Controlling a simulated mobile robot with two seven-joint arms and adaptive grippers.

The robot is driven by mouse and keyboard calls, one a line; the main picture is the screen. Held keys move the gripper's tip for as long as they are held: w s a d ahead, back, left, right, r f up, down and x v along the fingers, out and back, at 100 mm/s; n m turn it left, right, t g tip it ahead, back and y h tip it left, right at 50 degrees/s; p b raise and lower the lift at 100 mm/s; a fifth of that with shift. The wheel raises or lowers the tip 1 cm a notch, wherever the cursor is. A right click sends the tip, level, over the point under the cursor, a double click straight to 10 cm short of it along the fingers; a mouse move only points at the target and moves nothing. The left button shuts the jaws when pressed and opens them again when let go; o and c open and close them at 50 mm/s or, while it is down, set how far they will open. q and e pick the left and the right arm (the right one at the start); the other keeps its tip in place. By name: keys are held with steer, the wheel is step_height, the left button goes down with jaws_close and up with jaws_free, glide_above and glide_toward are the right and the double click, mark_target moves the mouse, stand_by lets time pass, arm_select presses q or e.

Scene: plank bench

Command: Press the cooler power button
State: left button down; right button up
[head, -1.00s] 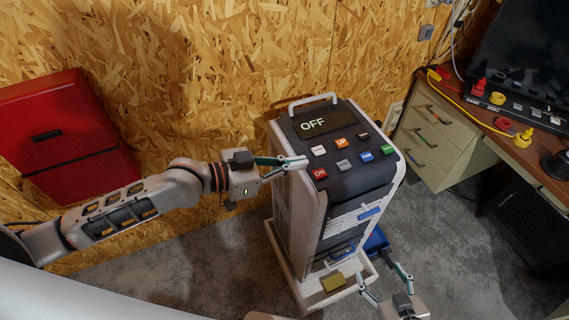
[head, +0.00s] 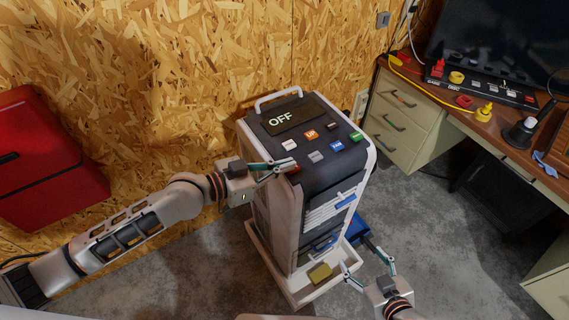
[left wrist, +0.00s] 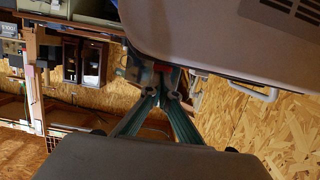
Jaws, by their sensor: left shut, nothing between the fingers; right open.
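The cooler (head: 325,173) is a tall light-grey unit with a dark sloping top. Its display (head: 293,116) reads OFF. Its top carries white, orange, black, grey, blue and green buttons. The red power button (head: 295,170), at the front left of the top, is mostly hidden by my left gripper (head: 292,163); only a bit of red shows. That gripper is shut, with its tips at the button's place; I cannot tell whether they touch it. Its fingers also show in the left wrist view (left wrist: 166,90). My right gripper (head: 370,263) is open and empty, low beside the cooler's base.
A tray-like base with a yellowish block (head: 320,273) sits under the cooler. A blue object (head: 356,229) stands beside it. A red cabinet (head: 45,150) is on the left wall. A desk (head: 455,118) with a screen and switches stands at right.

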arm_select(q)
step_height(320, 180, down, 2)
steer(key=shift+f+b, duration=0.1)
steer(key=shift+b, duration=0.65)
steer(key=shift+s, duration=0.15)
steer(key=shift+f, duration=0.15)
steer(key=shift+r+p, duration=0.3)
steer(key=shift+p, duration=0.15)
step_height(320, 180, up, 5)
steer(key=p, duration=0.4)
steer(key=shift+f, duration=0.2)
steer(key=b+v, duration=0.1)
steer(key=v, duration=0.8)
steer(key=shift+a, duration=0.3)
steer(key=shift+s+r, duration=0.1)
steer(key=shift+s, duration=0.05)
